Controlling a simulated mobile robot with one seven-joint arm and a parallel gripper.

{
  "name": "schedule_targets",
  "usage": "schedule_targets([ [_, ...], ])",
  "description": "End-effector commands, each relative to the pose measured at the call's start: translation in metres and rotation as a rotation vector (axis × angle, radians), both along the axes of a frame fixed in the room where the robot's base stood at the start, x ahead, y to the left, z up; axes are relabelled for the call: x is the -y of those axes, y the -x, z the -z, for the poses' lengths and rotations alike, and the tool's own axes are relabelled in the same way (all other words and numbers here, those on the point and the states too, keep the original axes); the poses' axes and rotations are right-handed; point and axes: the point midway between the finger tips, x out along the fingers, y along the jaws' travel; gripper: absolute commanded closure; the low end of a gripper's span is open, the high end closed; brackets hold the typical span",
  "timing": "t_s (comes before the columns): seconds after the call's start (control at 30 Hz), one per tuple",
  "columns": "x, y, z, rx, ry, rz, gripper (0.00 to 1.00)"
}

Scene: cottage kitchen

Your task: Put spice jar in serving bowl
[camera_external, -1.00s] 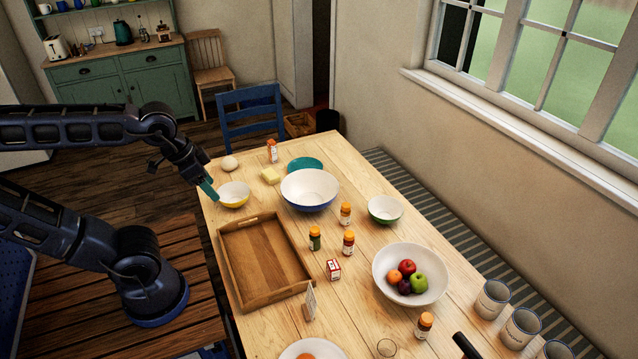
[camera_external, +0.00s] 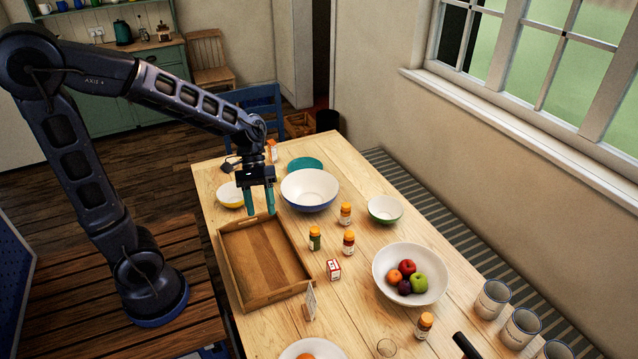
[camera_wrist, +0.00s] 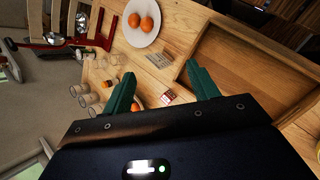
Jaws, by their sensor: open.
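Several spice jars with orange caps stand on the table: one with a dark green body (camera_external: 315,239), one with a reddish body (camera_external: 348,243), one farther back (camera_external: 346,213), one near the front (camera_external: 424,325), and one at the far end (camera_external: 272,150), partly hidden by my arm. A large white bowl with a blue outside (camera_external: 310,187), likely the serving bowl, is empty. My gripper (camera_external: 260,212) is open and empty, pointing down above the wooden tray's far end, left of that bowl. Its green fingers also show in the wrist view (camera_wrist: 161,74).
The wooden tray (camera_external: 265,262) is empty. A white fruit bowl (camera_external: 410,273), a small green bowl (camera_external: 385,209), a yellow bowl (camera_external: 230,195), a red-and-white box (camera_external: 333,269), a standing card (camera_external: 310,303) and several mugs (camera_external: 492,299) are around it.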

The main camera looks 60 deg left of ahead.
Motion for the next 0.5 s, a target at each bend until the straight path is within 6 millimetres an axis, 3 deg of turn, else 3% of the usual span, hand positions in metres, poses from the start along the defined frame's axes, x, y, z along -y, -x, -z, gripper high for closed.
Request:
schedule_targets([
  [0.5,-0.017,-0.080,0.060,-0.286,0.374,-0.319,0.41],
])
